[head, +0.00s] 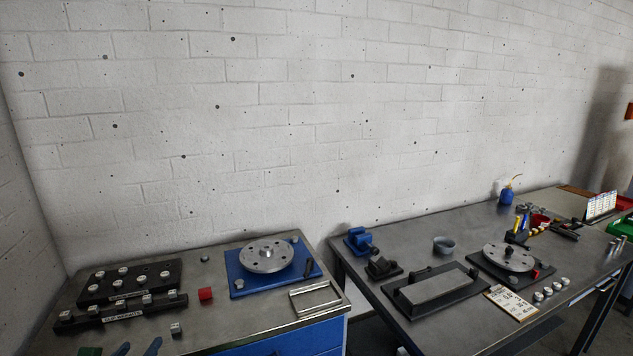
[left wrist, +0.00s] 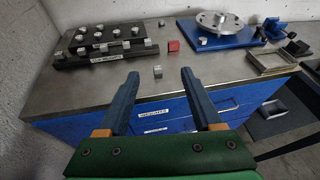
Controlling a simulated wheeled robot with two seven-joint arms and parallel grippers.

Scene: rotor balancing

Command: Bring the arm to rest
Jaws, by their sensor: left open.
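My left gripper (head: 139,347) shows at the bottom left edge of the head view, with blue fingers and a green body. In the left wrist view its two blue fingers (left wrist: 160,76) are spread apart with nothing held between them. They are in front of the left bench, near its front edge. A small metal block (left wrist: 158,71) on the bench top appears beyond the gap between the fingertips; it also shows in the head view (head: 176,329). My right gripper is in neither view.
The left bench holds black weight racks (head: 130,282), a red block (head: 206,295), a rotor (head: 266,256) on a blue plate (head: 237,284) and a metal frame (head: 315,299). A gap separates it from the right bench (head: 410,237), which carries another rotor (head: 509,257) and tools.

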